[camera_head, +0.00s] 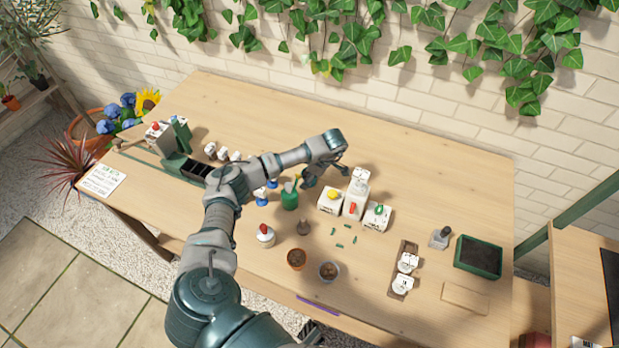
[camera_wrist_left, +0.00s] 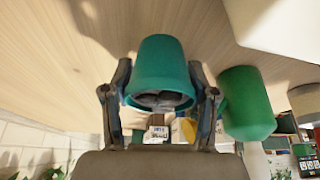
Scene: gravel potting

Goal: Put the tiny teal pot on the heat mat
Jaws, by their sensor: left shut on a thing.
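The tiny teal pot (camera_wrist_left: 160,65) is between the two fingers of my left gripper (camera_wrist_left: 160,105) in the left wrist view. The fingers press on either side near its rim, and its open mouth faces the camera. In the head view my left gripper (camera_head: 328,176) is over the middle of the table, beside a green bottle (camera_head: 289,196) and white cartons; the pot is not clearly visible there. A flat black surface (camera_head: 612,275) at the right edge, on a second table, may be the heat mat; I cannot tell for sure. My right gripper is not in view.
White cartons (camera_head: 354,205) stand close to my left gripper. Two small pots (camera_head: 296,259) are near the front edge. A dark green tray (camera_head: 479,257) and a wooden rack (camera_head: 404,268) stand to the right. The table's back right is clear.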

